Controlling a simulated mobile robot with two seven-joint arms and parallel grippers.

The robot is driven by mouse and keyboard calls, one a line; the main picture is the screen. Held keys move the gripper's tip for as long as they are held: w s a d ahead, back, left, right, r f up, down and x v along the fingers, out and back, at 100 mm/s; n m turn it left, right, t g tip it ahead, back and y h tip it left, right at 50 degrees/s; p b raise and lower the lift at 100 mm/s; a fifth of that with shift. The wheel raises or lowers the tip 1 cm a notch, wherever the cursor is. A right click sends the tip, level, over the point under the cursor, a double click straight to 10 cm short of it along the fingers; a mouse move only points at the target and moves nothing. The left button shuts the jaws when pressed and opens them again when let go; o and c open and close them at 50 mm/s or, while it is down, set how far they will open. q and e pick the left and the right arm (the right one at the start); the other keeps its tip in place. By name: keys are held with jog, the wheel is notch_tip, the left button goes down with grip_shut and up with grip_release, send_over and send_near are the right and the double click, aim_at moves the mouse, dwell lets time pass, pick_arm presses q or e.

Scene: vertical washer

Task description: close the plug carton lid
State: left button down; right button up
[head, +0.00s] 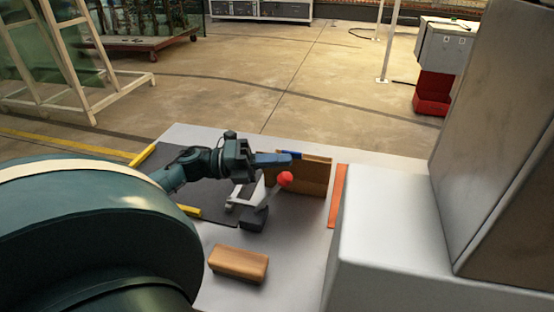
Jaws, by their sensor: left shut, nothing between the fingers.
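The brown carton (316,177) stands on the light table, right of centre in the head view. A tall brown panel shows at its back and side; I cannot tell clearly which part is the lid. My left gripper (286,158) reaches in from the left with its fingers pointing right, at the carton's upper left edge. Its fingers are shut and empty. They overlap the carton in the picture, and I cannot tell whether they touch it. The carton's left part is partly hidden behind the gripper and a red-knobbed lever (284,179). My right gripper is not in view.
The lever's dark base (253,219) stands in front of the carton. A wooden block (238,263) lies nearer. A dark mat (170,170) with yellow edges lies left, an orange strip (338,196) right. A big grey machine (430,245) blocks the right side.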

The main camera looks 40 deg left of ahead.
pick_arm(q)
jog(key=w+a+r+n+p, duration=0.1)
jog(key=w+a+n+p, duration=0.1)
jog(key=w+n, duration=0.1)
jog(key=w+a+r+n+y+p, duration=0.1)
jog(key=w+n, duration=0.1)
jog(key=shift+w+r+g, duration=0.15)
jog(key=shift+r+g, duration=0.15)
jog(key=w+a+f+n+g+b, duration=0.1)
jog(key=w+a+f+n+b, duration=0.1)
jog(key=w+f+n+b, duration=0.1)
jog(key=w+a+f+n+g+b, duration=0.1)
jog(key=w+a+f+n+b, duration=0.1)
jog(key=w+n+b, duration=0.3)
jog(key=w+a+f+n+g+b, duration=0.2)
jog(key=w+a+f+n+b, duration=0.1)
jog(key=w+f+n+b, duration=0.1)
jog(key=shift+w+f+n+b, duration=0.25)
jog(key=shift+w+n+b, duration=0.2)
jog(key=shift+b, duration=0.95)
jog(key=shift+w+a+f+b, duration=0.15)
jog(key=shift+f+b, duration=0.2)
jog(key=shift+b, duration=0.65)
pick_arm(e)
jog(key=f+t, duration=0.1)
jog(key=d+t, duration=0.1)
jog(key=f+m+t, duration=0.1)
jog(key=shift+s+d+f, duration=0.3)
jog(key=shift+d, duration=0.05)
